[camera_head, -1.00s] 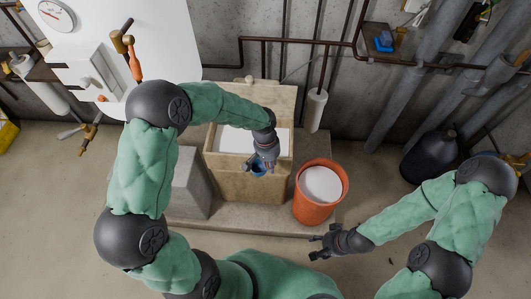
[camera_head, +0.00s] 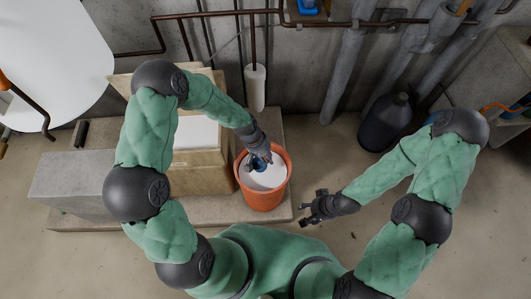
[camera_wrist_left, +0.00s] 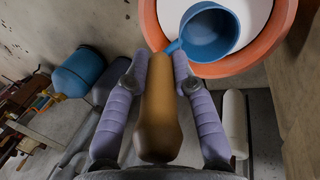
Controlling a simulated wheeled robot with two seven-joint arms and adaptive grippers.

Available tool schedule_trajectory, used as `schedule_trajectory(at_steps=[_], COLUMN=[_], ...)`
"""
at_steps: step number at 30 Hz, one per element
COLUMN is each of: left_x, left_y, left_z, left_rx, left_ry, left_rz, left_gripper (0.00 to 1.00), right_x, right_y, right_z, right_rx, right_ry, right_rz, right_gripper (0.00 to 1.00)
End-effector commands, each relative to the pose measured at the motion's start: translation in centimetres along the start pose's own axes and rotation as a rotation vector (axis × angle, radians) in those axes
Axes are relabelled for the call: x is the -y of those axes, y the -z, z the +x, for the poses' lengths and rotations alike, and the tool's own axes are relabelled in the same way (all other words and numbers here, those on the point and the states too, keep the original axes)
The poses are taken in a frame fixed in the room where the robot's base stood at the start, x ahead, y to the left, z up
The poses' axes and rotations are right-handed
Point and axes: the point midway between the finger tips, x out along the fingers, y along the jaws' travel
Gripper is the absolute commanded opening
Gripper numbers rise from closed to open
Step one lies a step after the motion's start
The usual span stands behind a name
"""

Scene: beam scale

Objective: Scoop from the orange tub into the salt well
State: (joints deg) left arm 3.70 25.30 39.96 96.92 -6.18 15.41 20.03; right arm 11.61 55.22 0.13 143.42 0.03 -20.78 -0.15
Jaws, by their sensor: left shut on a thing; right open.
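The orange tub (camera_head: 262,201) stands on a low slab and holds white material. My left gripper (camera_head: 261,158) is above the tub's opening, shut on the brown handle of a scoop (camera_head: 258,167). In the left wrist view the scoop's blue cup (camera_wrist_left: 208,34) lies over the white material inside the tub's rim (camera_wrist_left: 262,52). The cup's inside looks blue and empty; whether it touches the material I cannot tell. The salt well (camera_head: 203,172), a beige box with a white top surface, stands left of the tub, partly behind my left arm. My right gripper (camera_head: 309,208) is open and empty, right of the tub.
A grey block (camera_head: 72,185) stands left of the beige box. A white cylinder (camera_head: 255,88) hangs on a pipe behind the tub. A dark bottle (camera_head: 387,122) stands at the back right. Floor between tub and bottle is clear.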

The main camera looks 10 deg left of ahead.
Motion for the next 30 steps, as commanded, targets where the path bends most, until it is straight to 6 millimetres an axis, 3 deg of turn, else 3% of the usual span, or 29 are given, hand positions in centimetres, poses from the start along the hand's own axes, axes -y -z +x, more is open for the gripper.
schedule_trajectory(at_steps=[11,30], left_x=[0.5,2.2], left_y=[0.1,0.5], left_z=[1.6,6.8], left_rx=[-0.001,-0.001], left_ry=[-0.001,-0.001], left_rz=[-0.001,0.0], left_gripper=[0.0,0.0], right_x=[-0.4,-1.8], right_y=[0.0,0.2], right_z=[1.3,5.2], right_rx=[0.001,0.0], right_ry=[0.0,0.0], right_rz=[0.0,0.0], right_gripper=[0.55,0.55])
